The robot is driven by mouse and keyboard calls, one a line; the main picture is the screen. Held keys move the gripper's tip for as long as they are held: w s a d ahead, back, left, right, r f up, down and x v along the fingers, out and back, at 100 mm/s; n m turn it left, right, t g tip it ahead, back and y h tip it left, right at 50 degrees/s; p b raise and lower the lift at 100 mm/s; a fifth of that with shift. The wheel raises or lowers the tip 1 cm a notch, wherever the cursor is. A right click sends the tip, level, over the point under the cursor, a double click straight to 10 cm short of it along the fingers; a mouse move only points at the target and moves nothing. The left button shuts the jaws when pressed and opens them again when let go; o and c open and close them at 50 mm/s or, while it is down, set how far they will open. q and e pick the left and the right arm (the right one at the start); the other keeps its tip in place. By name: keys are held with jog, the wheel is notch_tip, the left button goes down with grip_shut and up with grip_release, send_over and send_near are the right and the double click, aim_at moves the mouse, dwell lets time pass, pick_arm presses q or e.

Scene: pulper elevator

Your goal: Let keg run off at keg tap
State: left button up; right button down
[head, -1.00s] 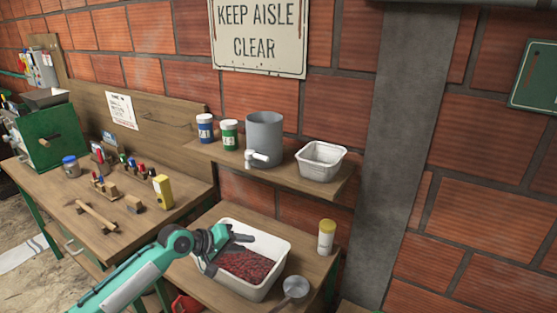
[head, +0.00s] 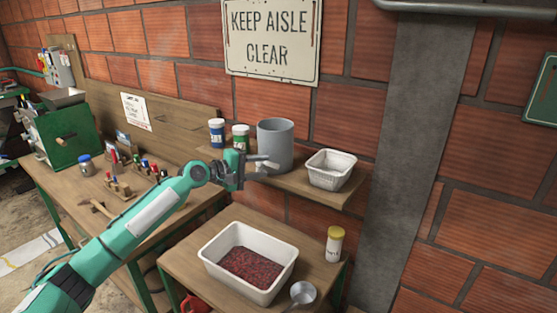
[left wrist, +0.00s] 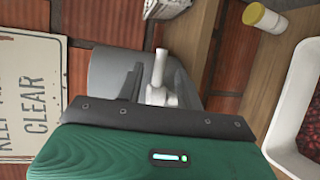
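The keg (head: 275,142) is a grey cylinder standing on the wooden wall shelf; it also shows in the left wrist view (left wrist: 106,70). Its white keg tap (left wrist: 158,78) sticks out from its front, with a lever. My left gripper (head: 262,168) is raised in front of the keg at tap height. In the left wrist view its two grey fingers (left wrist: 158,88) stand apart, one on each side of the tap, with gaps showing. In the head view the gripper largely covers the tap. My right gripper is in neither view.
A white tub (head: 222,270) of dark red contents stands on the lower table below the shelf. A small white container (head: 330,172) stands right of the keg; blue and green jars (head: 217,132) stand left. A yellow-lidded jar (head: 334,245) and a metal ladle (head: 303,293) are near the tub.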

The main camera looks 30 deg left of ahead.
aim_at(270, 166)
pick_arm(q)
jog(key=p+x, duration=0.2)
jog(key=x, duration=0.4)
jog(key=shift+w+d+f, duration=0.15)
jog(key=shift+w+d, duration=0.05)
jog(key=shift+w, duration=0.1)
grip_shut()
